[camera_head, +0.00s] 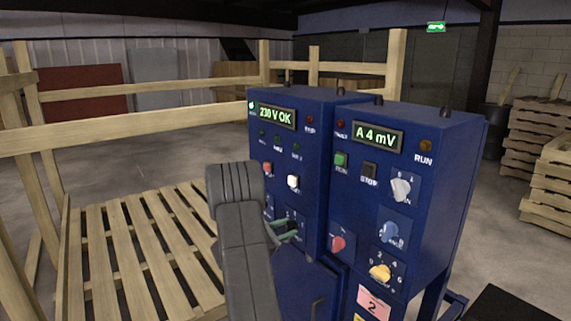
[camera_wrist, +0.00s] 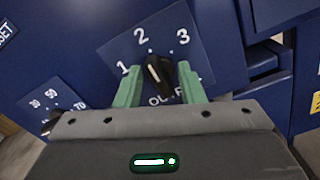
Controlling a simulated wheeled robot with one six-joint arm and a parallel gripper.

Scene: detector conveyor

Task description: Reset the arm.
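My gripper (camera_wrist: 160,85) shows in the wrist view with two green fingers spread apart, one on each side of a black rotary knob (camera_wrist: 158,75). A gap shows between each finger and the knob, so nothing is held. The knob sits on a blue plate marked 1, 2 and 3, with a partly hidden word below; its white line is tilted. In the head view my grey arm reaches to the lower part of the left blue cabinet (camera_head: 315,150), with a green finger (camera_head: 285,228) in front of its panel. The knob is hard to make out there.
A second blue cabinet (camera_head: 450,185) with several knobs and an "A 4 mV" display stands to the right. A wooden slatted platform (camera_head: 140,245) with rails lies left of my arm. Another dial plate (camera_wrist: 50,98) is left of my fingers. Pallets (camera_head: 545,130) are stacked far right.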

